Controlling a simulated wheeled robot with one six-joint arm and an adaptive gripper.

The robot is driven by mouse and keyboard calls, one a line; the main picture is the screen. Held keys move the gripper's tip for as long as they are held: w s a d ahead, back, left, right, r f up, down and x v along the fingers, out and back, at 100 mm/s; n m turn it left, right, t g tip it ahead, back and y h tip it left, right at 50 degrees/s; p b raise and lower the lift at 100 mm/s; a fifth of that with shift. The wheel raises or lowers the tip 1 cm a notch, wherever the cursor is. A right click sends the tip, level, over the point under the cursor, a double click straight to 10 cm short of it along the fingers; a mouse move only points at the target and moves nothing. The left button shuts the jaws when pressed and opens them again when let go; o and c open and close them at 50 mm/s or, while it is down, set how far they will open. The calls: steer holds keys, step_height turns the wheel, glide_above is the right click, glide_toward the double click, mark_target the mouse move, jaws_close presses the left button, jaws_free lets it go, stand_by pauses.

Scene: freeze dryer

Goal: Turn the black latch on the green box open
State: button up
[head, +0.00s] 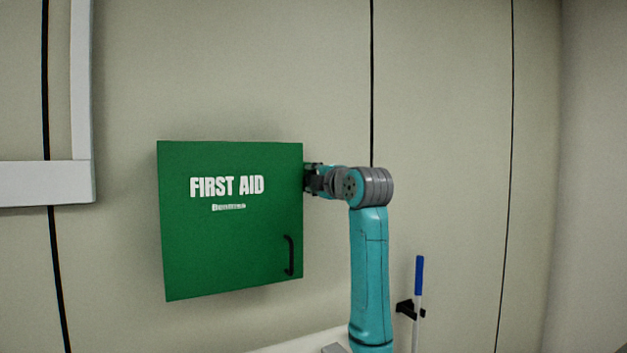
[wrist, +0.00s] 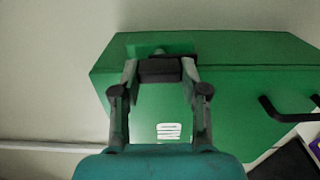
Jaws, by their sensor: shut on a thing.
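The green first aid box (head: 225,240) hangs on the wall with its door closed, and it fills much of the wrist view (wrist: 235,85). My gripper (head: 309,178) is at the box's right side, near its upper part. In the wrist view my gripper (wrist: 160,72) has its two fingers on either side of the black latch (wrist: 160,70), shut on it. The latch lies across between the fingertips, against the green side of the box. In the head view the latch is hidden by the box edge and my gripper.
A black handle (head: 289,256) is at the lower right of the box door. A blue-topped stick (head: 419,275) stands in a black wall holder (head: 405,308) to the right of my arm. A white frame (head: 82,100) is on the wall at left.

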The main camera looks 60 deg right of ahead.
stand_by(0.3)
steer(key=o, duration=1.1)
steer(key=shift+o, duration=0.2)
steer(key=shift+s+a, duration=0.1)
steer(key=v, duration=1.2)
steer(key=shift+f, duration=0.1)
